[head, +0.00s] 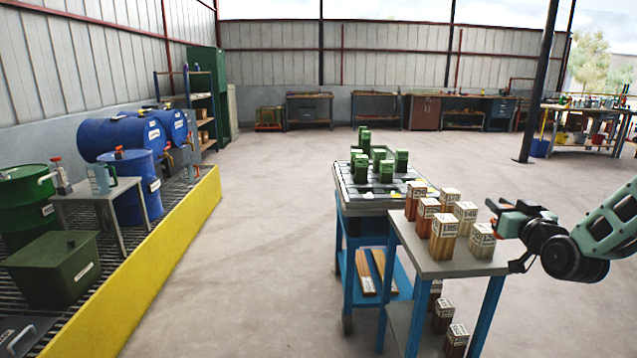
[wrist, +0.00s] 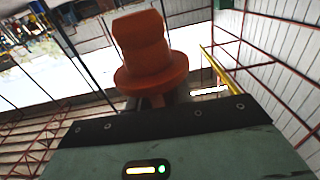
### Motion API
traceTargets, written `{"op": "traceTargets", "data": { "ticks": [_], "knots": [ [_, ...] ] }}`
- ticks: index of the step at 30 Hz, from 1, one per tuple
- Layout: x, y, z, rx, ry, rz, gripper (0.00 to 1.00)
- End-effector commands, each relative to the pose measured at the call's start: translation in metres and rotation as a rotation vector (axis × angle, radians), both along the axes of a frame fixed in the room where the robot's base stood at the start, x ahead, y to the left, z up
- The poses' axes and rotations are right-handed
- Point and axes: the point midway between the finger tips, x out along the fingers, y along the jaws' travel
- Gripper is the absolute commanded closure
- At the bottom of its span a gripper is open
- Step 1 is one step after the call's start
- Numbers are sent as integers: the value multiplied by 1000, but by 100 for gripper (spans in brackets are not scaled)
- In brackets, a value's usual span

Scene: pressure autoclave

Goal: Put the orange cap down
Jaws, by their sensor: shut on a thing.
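The orange cap (wrist: 150,50) fills the upper middle of the wrist view, a stubby plug with a wide round flange. My gripper (wrist: 155,100) is shut on it at the flange end; the fingertips are mostly hidden behind the dark gripper edge. In the head view my gripper (head: 496,212) is at the right, by the right side of the small grey-topped table (head: 432,262). A little orange shows at its fingers there, too small to make out. I cannot tell its exact height over the tabletop.
Several labelled wooden blocks (head: 443,238) crowd the small table, one close to my gripper. Behind it, a blue cart (head: 350,250) carries green canisters (head: 387,170). The middle floor is clear.

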Motion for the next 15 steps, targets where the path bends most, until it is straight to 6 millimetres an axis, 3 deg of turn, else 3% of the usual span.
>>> {"op": "traceTargets", "data": {
  "ticks": [8,15],
  "knots": [
    [-8,31,-18,15,-4,1,100],
    [-28,66,-43,12,4,-15,100]
  ]
}}
